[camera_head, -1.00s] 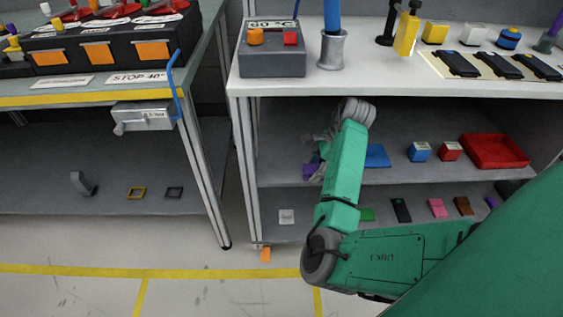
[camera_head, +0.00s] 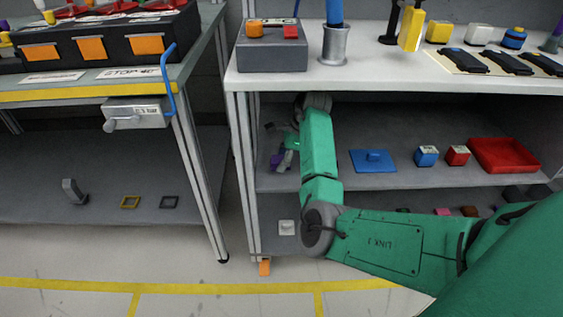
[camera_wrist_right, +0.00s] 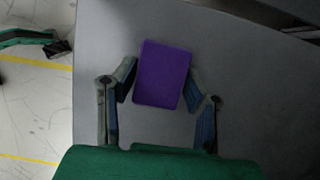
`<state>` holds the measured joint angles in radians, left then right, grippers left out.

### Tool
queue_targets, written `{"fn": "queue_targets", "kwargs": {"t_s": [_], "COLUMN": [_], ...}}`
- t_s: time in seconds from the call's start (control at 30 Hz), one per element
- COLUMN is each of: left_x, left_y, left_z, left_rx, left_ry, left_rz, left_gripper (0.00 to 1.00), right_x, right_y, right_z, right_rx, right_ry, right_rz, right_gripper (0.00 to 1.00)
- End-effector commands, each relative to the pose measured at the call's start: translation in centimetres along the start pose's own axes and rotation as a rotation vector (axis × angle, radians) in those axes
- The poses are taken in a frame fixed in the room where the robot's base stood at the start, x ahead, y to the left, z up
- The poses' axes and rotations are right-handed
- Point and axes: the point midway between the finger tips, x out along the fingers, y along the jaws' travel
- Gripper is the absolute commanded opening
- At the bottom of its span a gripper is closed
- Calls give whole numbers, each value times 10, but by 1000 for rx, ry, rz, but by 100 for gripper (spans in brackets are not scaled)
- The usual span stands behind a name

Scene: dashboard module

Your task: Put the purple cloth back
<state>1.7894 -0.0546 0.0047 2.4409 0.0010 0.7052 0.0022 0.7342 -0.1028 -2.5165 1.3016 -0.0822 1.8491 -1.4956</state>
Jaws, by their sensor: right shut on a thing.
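The purple cloth (camera_wrist_right: 162,74) is a flat purple rectangle in the right wrist view, between the two fingers of my right gripper (camera_wrist_right: 161,82). The fingers are shut on its left and right sides. In the head view only a small part of the purple cloth (camera_head: 276,160) shows, at the left end of the middle shelf (camera_head: 400,180). My left gripper is not clearly seen in any view.
A metal post (camera_head: 244,165) bounds the left. The lower shelf holds a white piece (camera_head: 286,227).

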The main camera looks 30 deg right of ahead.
Motion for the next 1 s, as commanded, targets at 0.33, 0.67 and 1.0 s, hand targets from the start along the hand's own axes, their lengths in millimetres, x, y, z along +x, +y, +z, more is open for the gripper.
{"fn": "queue_targets", "kwargs": {"t_s": [0.33,0.67,1.0], "left_x": [0,0,-6], "left_y": [0,0,0], "left_z": [0,0,0], "left_rx": [0,0,0], "left_ry": [0,0,-1], "left_rz": [0,0,0], "left_gripper": [43,43,43], "right_x": [2,2,-24], "right_y": [0,0,0], "right_z": [-1,-1,1], "right_rx": [0,0,2], "right_ry": [1,1,-2], "right_rz": [1,1,-2], "right_gripper": [50,60,60]}}
